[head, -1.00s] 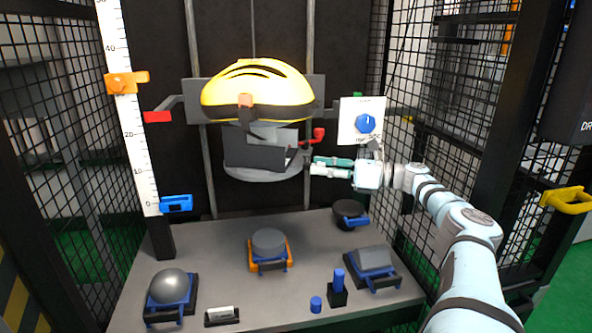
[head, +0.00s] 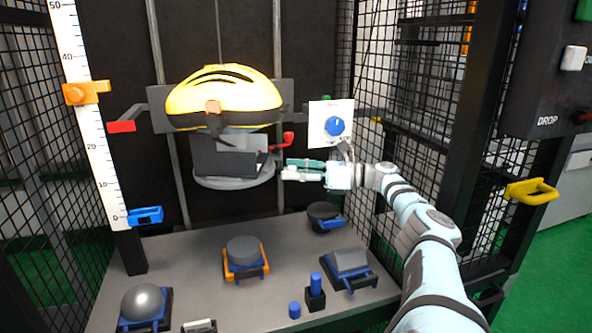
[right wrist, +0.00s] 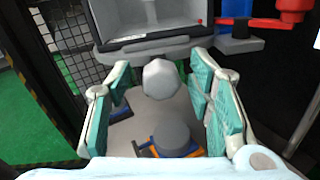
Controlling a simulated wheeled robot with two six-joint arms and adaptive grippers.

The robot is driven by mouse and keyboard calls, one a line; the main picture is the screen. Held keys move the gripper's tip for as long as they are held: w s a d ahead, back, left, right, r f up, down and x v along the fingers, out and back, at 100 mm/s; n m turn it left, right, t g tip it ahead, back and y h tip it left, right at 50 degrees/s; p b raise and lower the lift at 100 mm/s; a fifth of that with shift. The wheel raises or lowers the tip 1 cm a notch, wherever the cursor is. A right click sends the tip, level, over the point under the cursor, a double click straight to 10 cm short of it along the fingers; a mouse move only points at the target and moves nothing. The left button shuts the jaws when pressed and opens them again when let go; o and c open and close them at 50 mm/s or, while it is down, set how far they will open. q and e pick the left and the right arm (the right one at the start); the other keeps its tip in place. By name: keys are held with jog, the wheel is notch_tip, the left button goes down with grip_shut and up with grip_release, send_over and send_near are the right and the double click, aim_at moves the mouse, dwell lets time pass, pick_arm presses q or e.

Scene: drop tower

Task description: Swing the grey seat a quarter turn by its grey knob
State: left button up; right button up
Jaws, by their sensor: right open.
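The grey seat (head: 235,182) is a round grey disc under the yellow helmet (head: 224,95), with a dark open-fronted block above it. In the right wrist view the seat's grey edge (right wrist: 135,48) shows at the top. The grey knob (right wrist: 161,79) sticks out from it toward my camera. My right gripper (head: 283,170) is open just right of the seat in the head view. In the right wrist view my right gripper (right wrist: 158,105) has its two teal-padded fingers on either side of the knob, with visible gaps. My left gripper is not in view.
A red lever (head: 283,139) sits right of the seat, close above my gripper. A white panel with a blue dial (head: 334,127) hangs to the right. Below, the grey bench (head: 200,250) carries several blue-handled pieces. Mesh cage walls (head: 400,100) bound the sides.

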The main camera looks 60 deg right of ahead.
notch_tip(320, 180, up, 10)
dwell(0.4)
